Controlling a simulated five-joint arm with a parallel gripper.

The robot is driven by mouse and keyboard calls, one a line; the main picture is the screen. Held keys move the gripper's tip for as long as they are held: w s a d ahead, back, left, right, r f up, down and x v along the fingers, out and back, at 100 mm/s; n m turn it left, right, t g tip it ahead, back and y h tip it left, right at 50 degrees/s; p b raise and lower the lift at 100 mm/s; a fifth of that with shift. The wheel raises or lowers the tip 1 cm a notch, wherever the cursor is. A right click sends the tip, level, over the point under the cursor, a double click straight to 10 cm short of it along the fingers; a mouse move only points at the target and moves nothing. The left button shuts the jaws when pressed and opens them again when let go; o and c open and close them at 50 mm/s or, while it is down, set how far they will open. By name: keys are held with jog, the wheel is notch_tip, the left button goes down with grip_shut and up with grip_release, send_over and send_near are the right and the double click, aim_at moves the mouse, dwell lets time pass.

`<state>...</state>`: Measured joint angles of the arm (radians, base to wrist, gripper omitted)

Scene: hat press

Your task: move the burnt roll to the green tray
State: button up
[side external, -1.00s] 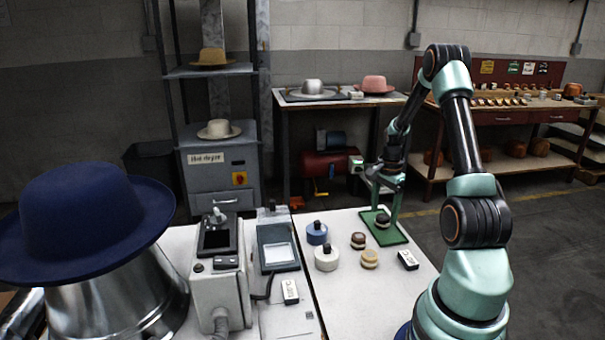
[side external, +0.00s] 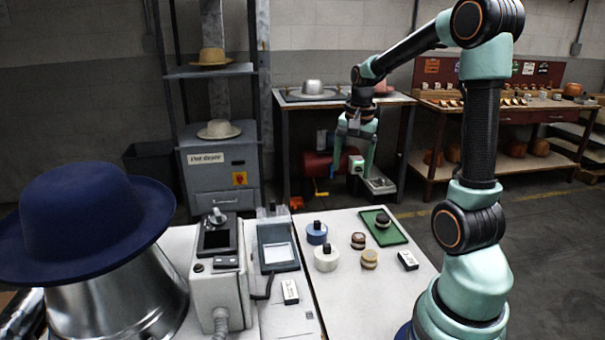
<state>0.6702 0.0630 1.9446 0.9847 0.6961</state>
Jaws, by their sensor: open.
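A small dark, nearly black roll (side external: 382,221) rests on the green tray (side external: 397,236) at the back right of the white table. I take it to be the burnt roll. My gripper (side external: 353,170) is open and empty, raised well above and behind the tray, clear of the roll. A brown roll (side external: 358,241) and a tan roll (side external: 369,259) sit on the bare table to the left of the tray.
A blue spool (side external: 316,233) and a white spool (side external: 326,258) stand left of the rolls. A small dark-and-white labelled block (side external: 408,260) lies in front of the tray. The grey press machine (side external: 220,280) and the blue hat (side external: 85,220) fill the left. The table's front is clear.

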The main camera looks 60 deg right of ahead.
jog(key=s+a+r+n+t, duration=0.1)
jog(key=a+r+n+t, duration=0.1)
jog(key=a+n, duration=0.5)
jog(key=s+a+r+n+t+y, duration=0.1)
jog(key=a+n, duration=0.7)
jog(key=a, duration=0.9)
jog(key=shift+s+a+r+n+t, duration=0.3)
jog(key=shift+r+t, duration=0.3)
jog(key=shift+r, duration=0.25)
